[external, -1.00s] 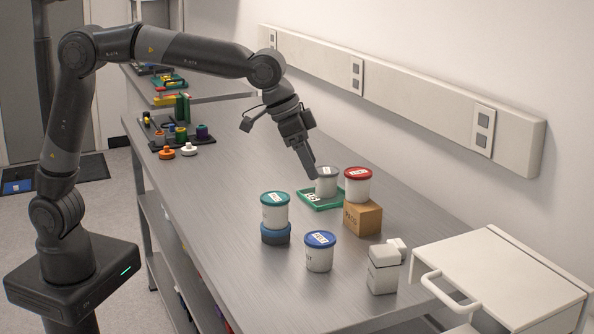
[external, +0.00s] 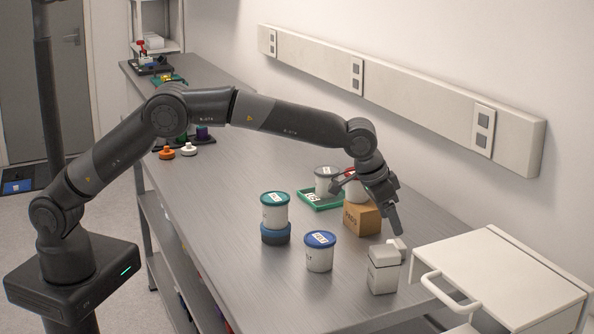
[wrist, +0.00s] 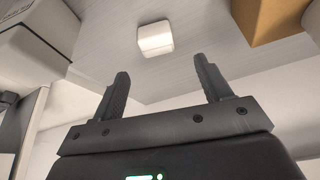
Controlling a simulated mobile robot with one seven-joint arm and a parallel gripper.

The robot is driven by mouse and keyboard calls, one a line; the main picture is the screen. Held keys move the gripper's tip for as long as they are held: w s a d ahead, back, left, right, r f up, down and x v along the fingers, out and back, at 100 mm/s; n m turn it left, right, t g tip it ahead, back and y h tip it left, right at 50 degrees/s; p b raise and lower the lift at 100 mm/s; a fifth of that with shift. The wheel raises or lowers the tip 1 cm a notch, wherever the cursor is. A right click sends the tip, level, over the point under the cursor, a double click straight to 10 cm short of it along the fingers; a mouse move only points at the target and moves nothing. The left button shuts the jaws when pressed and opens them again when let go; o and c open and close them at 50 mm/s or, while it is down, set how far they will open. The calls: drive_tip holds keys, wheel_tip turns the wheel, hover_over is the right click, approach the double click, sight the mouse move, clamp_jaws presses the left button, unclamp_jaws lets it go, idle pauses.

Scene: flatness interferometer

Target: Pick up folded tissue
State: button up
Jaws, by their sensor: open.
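A small white rounded pad, which looks like the folded tissue (external: 397,245), lies on the metal bench behind a white box. In the wrist view the tissue (wrist: 155,39) is beyond my fingertips, a little left of the midline between them. My gripper (external: 398,229) is just above the tissue in the external view, tilted down. In the wrist view the gripper (wrist: 163,68) is open, with nothing between its fingers.
The white box (external: 383,274) stands close in front of the tissue. A cardboard box (external: 362,218) stands behind, with a red-lidded tub on it. A blue-lidded tub (external: 319,254) is to the left. A white cart (external: 500,275) is at the bench's right end.

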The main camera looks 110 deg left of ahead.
sight(395, 242)
drive_tip(key=x, duration=0.8)
drive_tip(key=shift+s+d+f, duration=0.1)
drive_tip(key=shift+s+d, duration=0.1)
drive_tip(key=shift+d, duration=0.05)
drive_tip(key=shift+c, duration=0.5)
drive_tip(key=c, duration=0.9)
